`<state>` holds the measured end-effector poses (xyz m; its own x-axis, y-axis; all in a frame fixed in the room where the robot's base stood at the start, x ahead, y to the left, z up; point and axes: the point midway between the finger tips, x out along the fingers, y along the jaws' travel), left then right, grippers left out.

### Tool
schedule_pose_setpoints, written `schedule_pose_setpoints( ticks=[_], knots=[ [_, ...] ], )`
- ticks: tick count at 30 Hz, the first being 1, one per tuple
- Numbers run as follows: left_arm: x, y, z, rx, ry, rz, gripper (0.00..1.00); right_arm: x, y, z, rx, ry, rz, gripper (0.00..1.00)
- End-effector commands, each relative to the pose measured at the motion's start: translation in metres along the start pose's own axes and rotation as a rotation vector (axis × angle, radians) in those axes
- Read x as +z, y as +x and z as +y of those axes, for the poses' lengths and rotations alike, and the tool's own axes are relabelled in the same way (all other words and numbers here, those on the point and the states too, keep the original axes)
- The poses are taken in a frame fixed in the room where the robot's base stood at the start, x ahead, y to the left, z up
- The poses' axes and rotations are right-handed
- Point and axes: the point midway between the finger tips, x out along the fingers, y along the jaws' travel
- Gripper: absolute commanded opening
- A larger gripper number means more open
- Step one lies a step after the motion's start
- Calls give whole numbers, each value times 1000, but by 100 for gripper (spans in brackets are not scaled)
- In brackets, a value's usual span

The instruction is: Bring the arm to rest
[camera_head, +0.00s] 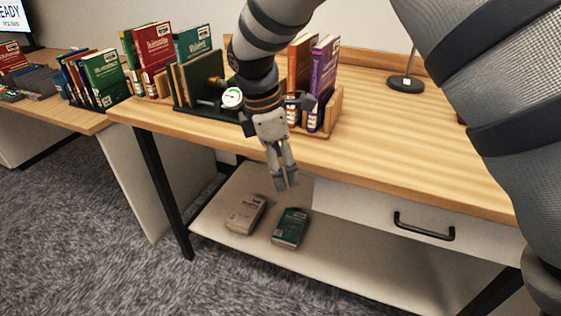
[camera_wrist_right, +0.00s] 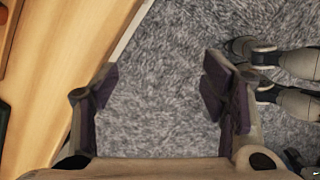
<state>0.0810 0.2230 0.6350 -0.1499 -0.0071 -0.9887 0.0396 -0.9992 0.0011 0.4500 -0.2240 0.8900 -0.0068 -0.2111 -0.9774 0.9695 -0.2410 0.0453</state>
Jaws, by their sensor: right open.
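My right arm comes in from the upper right of the head view and bends down over the desk. Its gripper (camera_head: 285,183) hangs pointing down in front of the desk's front edge, above the lower shelf. In the right wrist view the two fingers of the right gripper (camera_wrist_right: 160,92) stand wide apart. Only grey carpet shows between them, so it is open and empty. My left gripper is not visible in the head view.
The wooden desk (camera_head: 400,130) has its front edge close to the gripper. Books in holders, including a purple book (camera_head: 322,75), stand behind the arm. A tan book (camera_head: 245,214) and a green book (camera_head: 290,228) lie on the lower shelf (camera_head: 350,262). Open carpet (camera_head: 90,240) lies left.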

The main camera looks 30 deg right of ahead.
Motion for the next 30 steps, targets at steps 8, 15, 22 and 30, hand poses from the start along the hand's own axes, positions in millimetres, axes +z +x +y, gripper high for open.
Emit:
schedule_pose_setpoints(
  ticks=[8, 15, 22, 30],
  knots=[
    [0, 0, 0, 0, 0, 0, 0, 0, 0, 0, 0, 1, 0, 67],
    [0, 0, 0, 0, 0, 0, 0, -3, 24, -10, -21, 39, 13, 67],
    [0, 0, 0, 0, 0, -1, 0, -15, 183, -128, -162, 467, 97, 67],
    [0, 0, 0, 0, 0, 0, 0, 21, 257, -327, -286, 1150, 47, 67]
  ],
)
